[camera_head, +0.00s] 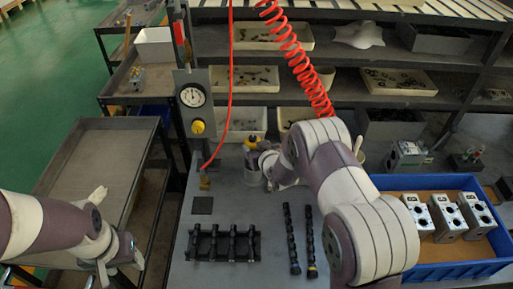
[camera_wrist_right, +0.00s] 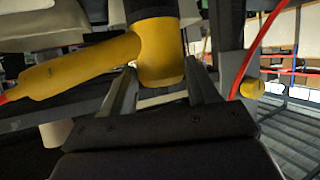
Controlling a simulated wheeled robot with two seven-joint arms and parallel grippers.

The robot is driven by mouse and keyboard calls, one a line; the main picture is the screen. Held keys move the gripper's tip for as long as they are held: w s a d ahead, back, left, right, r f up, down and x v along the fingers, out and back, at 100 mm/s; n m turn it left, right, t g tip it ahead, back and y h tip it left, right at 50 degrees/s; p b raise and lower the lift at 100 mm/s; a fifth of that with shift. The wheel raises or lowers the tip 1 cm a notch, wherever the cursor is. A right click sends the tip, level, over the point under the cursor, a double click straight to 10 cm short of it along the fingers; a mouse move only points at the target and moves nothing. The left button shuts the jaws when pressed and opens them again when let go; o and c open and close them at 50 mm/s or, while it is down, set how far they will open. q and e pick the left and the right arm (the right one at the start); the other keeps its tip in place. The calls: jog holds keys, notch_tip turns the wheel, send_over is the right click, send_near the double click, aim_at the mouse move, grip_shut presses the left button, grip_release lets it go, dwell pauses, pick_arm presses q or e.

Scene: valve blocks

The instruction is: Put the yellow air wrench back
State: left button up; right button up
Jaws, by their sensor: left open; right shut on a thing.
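The yellow air wrench (camera_wrist_right: 160,52) fills the upper part of the right wrist view, its handle (camera_wrist_right: 70,70) reaching left. My right gripper (camera_wrist_right: 163,88) is shut on its body, with one finger on each side. In the head view a small part of the wrench (camera_head: 252,142) shows beside my right gripper (camera_head: 258,160), near the back edge of the grey table by the gauge post. My right arm hides much around it. My left gripper (camera_head: 122,266) is open and empty at the lower left, over the grey trolley side.
A gauge post (camera_head: 189,97) with a yellow knob stands at the table's back left. A red coiled hose (camera_head: 300,65) hangs behind my right arm. A black rack (camera_head: 224,245) and two dark shafts (camera_head: 290,240) lie in front. A blue crate (camera_head: 455,270) holds valve blocks at right.

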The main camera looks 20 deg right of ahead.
jog(key=shift+w, duration=0.1)
dwell(0.3)
jog(key=o, duration=1.5)
jog(key=b+v, duration=0.1)
jog(key=v, duration=1.2)
jog(key=shift+b, duration=0.35)
jog(key=shift+a+f, duration=0.1)
